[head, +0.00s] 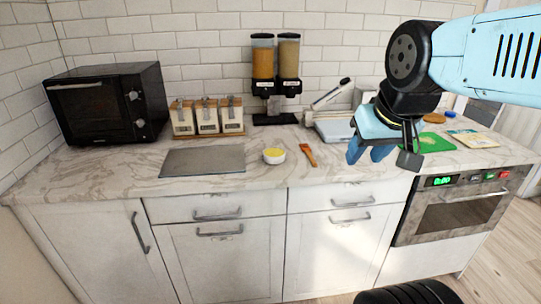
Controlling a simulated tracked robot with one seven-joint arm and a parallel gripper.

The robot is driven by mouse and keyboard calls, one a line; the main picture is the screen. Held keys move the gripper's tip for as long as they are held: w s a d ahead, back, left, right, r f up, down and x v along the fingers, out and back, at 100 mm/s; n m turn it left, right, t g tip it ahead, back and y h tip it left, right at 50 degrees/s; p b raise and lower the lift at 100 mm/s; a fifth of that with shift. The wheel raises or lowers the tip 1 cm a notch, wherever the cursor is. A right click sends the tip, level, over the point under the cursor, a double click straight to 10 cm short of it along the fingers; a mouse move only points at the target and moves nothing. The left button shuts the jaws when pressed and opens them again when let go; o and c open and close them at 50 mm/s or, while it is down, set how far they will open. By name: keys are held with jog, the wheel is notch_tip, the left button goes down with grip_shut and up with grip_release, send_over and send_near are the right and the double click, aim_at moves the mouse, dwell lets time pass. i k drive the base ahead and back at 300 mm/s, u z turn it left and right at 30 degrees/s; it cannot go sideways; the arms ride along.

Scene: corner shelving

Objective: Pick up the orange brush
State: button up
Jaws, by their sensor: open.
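An orange-brown brush (308,154) lies on the marble counter, just right of a small white bowl with yellow contents (274,156). My gripper (371,156) has blue fingers and hangs to the right of the brush, apart from it, near the counter's front edge. Its jaws are open, and I see nothing held in them. My arm comes in from the upper right and hides part of the counter and wall behind it.
A grey board (203,160) lies left of the bowl. A black toaster oven (105,103), wooden-framed jars (208,117) and a twin dispenser (275,75) stand at the back. A green board (432,143) lies right of my gripper. The counter around the brush is clear.

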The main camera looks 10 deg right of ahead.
aim_at(305, 148)
jog(key=u, duration=0.5)
jog(key=k, duration=1.3)
jog(key=u, duration=0.05)
jog(key=i, duration=0.75)
jog(key=z, duration=0.6)
jog(key=i, duration=1.2)
jog(key=u, duration=0.6)
